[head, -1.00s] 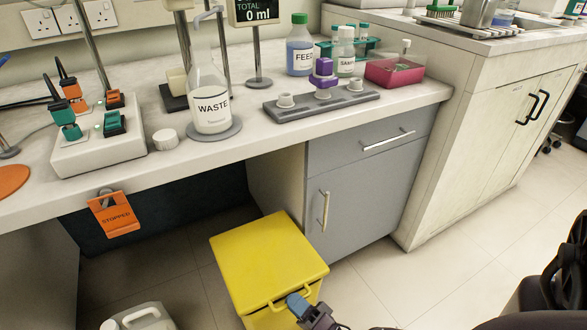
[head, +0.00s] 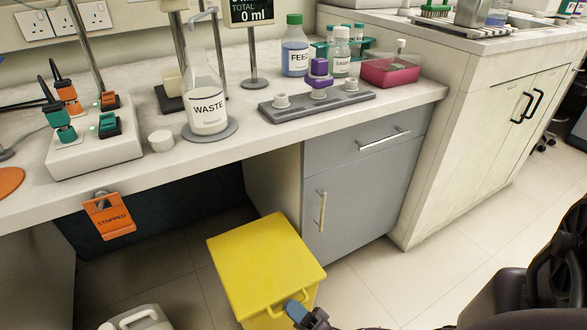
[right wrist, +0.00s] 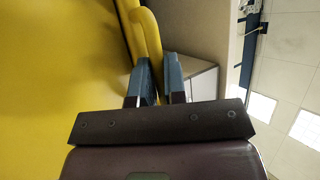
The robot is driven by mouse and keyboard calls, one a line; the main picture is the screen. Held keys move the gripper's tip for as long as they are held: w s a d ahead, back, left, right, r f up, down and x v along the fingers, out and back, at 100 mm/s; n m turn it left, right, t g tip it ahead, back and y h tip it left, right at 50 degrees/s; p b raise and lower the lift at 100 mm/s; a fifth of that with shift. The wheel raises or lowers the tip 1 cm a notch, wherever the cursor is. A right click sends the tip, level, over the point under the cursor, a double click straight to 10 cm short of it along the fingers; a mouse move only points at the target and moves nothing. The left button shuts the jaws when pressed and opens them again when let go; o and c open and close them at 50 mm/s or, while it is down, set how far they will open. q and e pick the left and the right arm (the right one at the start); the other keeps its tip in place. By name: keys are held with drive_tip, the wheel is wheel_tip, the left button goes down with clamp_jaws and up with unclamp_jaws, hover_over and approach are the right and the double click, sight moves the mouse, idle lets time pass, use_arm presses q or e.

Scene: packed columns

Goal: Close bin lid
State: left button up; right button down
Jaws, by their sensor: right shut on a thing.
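A yellow bin (head: 262,318) stands on the floor under the bench edge. Its yellow lid (head: 265,262) lies over the top and looks about level; I cannot tell whether a gap remains under it. A yellow handle bar (head: 303,294) runs along the lid's front edge. My right gripper (head: 291,305) is at the handle, with blue fingertips. In the right wrist view, the fingers (right wrist: 155,82) are shut on the handle (right wrist: 147,38), with the yellow lid (right wrist: 65,90) to the left. My left gripper is not in view.
A grey cabinet (head: 345,200) stands just behind and right of the bin. A white jug (head: 140,319) is on the floor at left. Floor at right (head: 375,280) is clear.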

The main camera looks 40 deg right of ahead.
drive_tip(key=shift+w+d+r, duration=0.1)
drive_tip(key=shift+w+d, duration=0.05)
drive_tip(key=shift+w, duration=0.2)
drive_tip(key=c, duration=1.5)
unclamp_jaws()
use_arm(q)
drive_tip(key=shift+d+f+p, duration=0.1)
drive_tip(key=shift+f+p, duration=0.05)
drive_tip(key=shift+p, duration=0.15)
use_arm(e)
drive_tip(key=s+d+f, duration=0.1)
drive_tip(key=s, duration=0.4)
drive_tip(key=s+f, duration=0.1)
drive_tip(key=s, duration=0.5)
drive_tip(key=s+d, duration=0.1)
drive_tip(key=s, duration=0.4)
drive_tip(key=shift+s+d+f, duration=0.3)
drive_tip(key=shift+s+f, duration=0.1)
